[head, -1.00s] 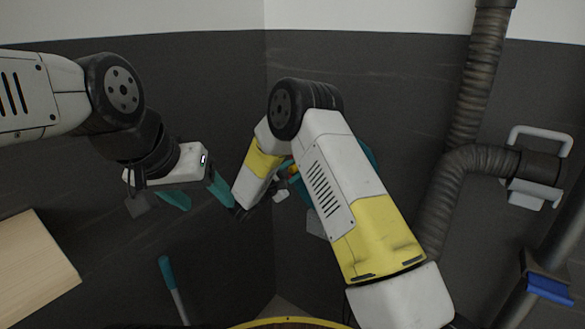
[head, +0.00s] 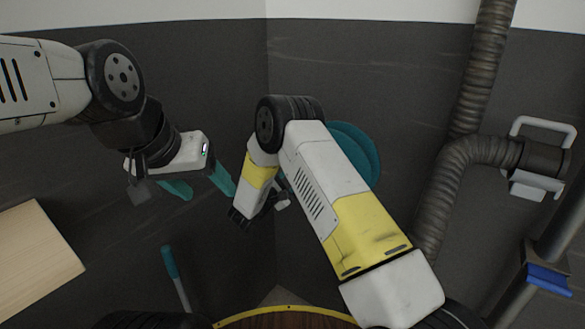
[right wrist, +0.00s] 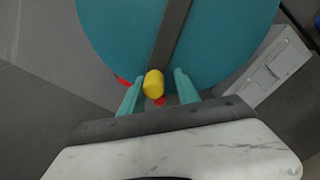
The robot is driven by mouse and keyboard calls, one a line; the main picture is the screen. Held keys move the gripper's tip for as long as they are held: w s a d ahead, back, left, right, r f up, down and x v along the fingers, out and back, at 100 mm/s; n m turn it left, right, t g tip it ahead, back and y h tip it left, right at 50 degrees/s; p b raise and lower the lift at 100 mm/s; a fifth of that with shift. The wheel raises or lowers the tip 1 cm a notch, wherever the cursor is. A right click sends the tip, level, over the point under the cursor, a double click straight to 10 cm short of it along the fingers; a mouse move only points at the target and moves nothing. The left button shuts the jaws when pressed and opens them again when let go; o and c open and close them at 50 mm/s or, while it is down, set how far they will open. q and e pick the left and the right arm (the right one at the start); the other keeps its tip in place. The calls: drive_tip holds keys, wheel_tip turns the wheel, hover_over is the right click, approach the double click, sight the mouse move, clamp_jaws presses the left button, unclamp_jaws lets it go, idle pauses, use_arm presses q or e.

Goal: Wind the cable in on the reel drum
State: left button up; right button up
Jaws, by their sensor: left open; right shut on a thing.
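The reel drum is a teal disc (head: 355,150), partly hidden behind my right arm in the head view. In the right wrist view the teal disc (right wrist: 110,35) fills the top, with a dark crank bar (right wrist: 168,35) across it. A yellow crank knob (right wrist: 153,83) at the bar's near end sits between the teal fingers of my right gripper (right wrist: 157,90), which is shut on it. Small red parts show beside and below the knob. My left gripper (head: 202,186) is open and empty, left of the drum and apart from it. No cable can be made out clearly.
A ribbed grey duct (head: 475,90) runs down the right, beside a white handle (head: 541,130) and a blue clamp (head: 548,282). A pale wooden board (head: 35,262) lies at left. A teal-handled rod (head: 170,264) stands lower left. A yellow-rimmed round top (head: 285,312) is at the bottom.

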drive_tip(key=shift+s+d+f, duration=0.15)
drive_tip(key=shift+d+f, duration=0.05)
drive_tip(key=shift+f, duration=0.4)
drive_tip(key=shift+s+d+f, duration=0.1)
drive_tip(key=shift+d+f, duration=0.05)
drive_tip(key=shift+f, duration=0.45)
drive_tip(key=s+d+f, duration=0.2)
drive_tip(key=f, duration=0.1)
drive_tip(key=shift+d+f, duration=0.1)
drive_tip(key=shift+d, duration=0.25)
drive_tip(key=s+d, duration=0.1)
drive_tip(key=d+f, duration=0.1)
drive_tip(key=s+d, duration=0.1)
drive_tip(key=shift+s+d+f, duration=0.25)
drive_tip(key=shift+s+d, duration=0.05)
drive_tip(key=shift+d, duration=0.05)
drive_tip(key=shift+s+d+r, duration=0.1)
drive_tip(key=shift+s+d, duration=0.6)
drive_tip(key=shift+d, duration=0.25)
drive_tip(key=shift+s+d, duration=0.7)
drive_tip(key=shift+d, duration=0.2)
